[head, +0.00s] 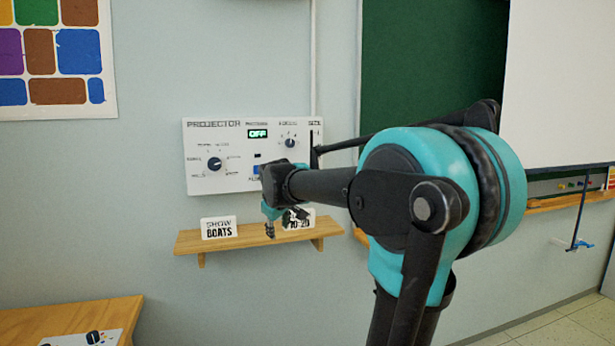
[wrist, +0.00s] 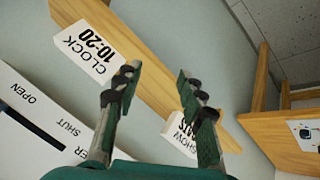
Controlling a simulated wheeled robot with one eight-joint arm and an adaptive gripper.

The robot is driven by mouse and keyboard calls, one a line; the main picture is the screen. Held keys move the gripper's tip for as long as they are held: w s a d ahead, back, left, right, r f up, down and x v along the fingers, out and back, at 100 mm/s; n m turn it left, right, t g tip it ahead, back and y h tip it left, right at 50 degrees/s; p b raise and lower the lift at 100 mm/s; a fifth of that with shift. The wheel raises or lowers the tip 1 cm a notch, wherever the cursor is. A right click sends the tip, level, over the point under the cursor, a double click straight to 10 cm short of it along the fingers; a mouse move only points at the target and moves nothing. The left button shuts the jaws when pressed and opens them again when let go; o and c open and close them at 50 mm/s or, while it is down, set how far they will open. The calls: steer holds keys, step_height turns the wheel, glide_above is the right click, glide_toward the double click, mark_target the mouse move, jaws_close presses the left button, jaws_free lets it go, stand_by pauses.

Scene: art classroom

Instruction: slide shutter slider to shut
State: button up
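The white projector panel (head: 225,135) is fixed to the wall, with a lit OFF display (head: 257,133). My arm covers its lower right part in the head view. In the wrist view the panel (wrist: 15,80) fills the lower left, with the words OPEN and SHUT beside a dark slot (wrist: 35,130). Only the end of a longer word shows near it, and I cannot make out the slider's knob. My gripper (wrist: 152,95) is open and empty, its fingers pointing toward the shelf. In the head view it (head: 270,225) hangs below the panel, just in front of the shelf.
A wooden shelf (head: 190,243) below the panel bears a SHOW BOATS sign (head: 219,227) and a CLOCK 10-20 sign (head: 306,220), partly behind my gripper. Two dial knobs (head: 214,164) (head: 290,142) are on the panel. A wooden table (head: 60,320) stands at lower left.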

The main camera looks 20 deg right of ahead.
steer(key=s+d+f+m, duration=0.3)
steer(key=s+f+m, duration=0.1)
steer(key=s+f, duration=0.65)
steer(key=s+d+f+m, duration=0.2)
steer(key=s+f+m, duration=0.1)
steer(key=s+f, duration=0.7)
steer(key=w+d+r+m+t+h, duration=0.25)
steer(key=w+d+r, duration=0.2)
steer(key=w, duration=0.25)
steer(key=w+d+r+m+t+h, duration=0.1)
steer(key=w+d+r+t, duration=0.3)
steer(key=w+r, duration=0.25)
steer(key=w+r+n+t+y, duration=0.2)
steer(key=w+r+t, duration=0.25)
steer(key=r, duration=0.35)
steer(key=w+r+n+t+y, duration=0.25)
steer(key=r+t, duration=0.25)
steer(key=r, duration=0.3)
steer(key=shift+g, duration=0.3)
steer(key=x, duration=1.7)
steer(key=shift+w+d+f, duration=0.1)
steer(key=shift+d+f, duration=0.1)
steer(key=shift+d, duration=0.05)
jaws_close()
